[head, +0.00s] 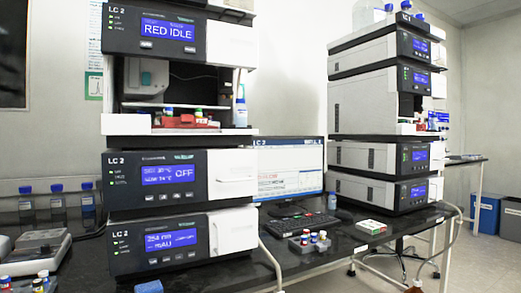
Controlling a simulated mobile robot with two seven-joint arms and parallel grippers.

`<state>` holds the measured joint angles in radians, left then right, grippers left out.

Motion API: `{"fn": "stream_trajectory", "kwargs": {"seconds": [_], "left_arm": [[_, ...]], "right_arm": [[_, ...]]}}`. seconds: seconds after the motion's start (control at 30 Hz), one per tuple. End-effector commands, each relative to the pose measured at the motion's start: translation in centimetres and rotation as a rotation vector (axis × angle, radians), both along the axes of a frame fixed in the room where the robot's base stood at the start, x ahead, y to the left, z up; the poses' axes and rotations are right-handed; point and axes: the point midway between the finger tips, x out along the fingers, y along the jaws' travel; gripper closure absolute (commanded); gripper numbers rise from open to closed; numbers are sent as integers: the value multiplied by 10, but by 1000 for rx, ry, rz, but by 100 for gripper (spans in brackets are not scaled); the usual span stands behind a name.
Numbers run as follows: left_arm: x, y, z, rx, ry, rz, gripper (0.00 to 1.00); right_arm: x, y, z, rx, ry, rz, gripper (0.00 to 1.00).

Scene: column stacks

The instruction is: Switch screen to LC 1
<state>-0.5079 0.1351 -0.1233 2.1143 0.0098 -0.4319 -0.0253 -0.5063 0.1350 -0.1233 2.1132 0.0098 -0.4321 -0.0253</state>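A computer monitor (290,185) stands on the black bench between two instrument stacks. Its screen is lit and its header reads LC 2 at the top left. A dark keyboard (301,223) lies in front of it. The left stack (228,229) is labelled LC 2, with blue displays; the top one reads RED IDLE and a lower one reads OFF. The right stack (362,105) also has lit blue displays; its top label appears to read LC 1. The left stack stands close to the monitor's left edge. Neither of my grippers is in view.
A small rack with coloured-cap vials (314,242) and a green-and-white box (370,227) sit on the black bench (345,245) near its front. Blue-capped bottles (57,203) stand at the left. Blue bins (485,215) and a stool are at the right.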

Motion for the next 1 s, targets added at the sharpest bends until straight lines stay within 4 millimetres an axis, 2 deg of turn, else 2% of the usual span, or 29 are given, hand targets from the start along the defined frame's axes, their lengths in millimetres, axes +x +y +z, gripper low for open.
{"fn": "stream_trajectory", "kwargs": {"seconds": [0.47, 0.77, 1.0], "left_arm": [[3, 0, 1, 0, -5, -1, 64], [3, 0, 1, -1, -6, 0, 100], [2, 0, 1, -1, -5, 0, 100]], "right_arm": [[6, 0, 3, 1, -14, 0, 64], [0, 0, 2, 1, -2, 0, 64], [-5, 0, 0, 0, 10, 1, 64]]}}
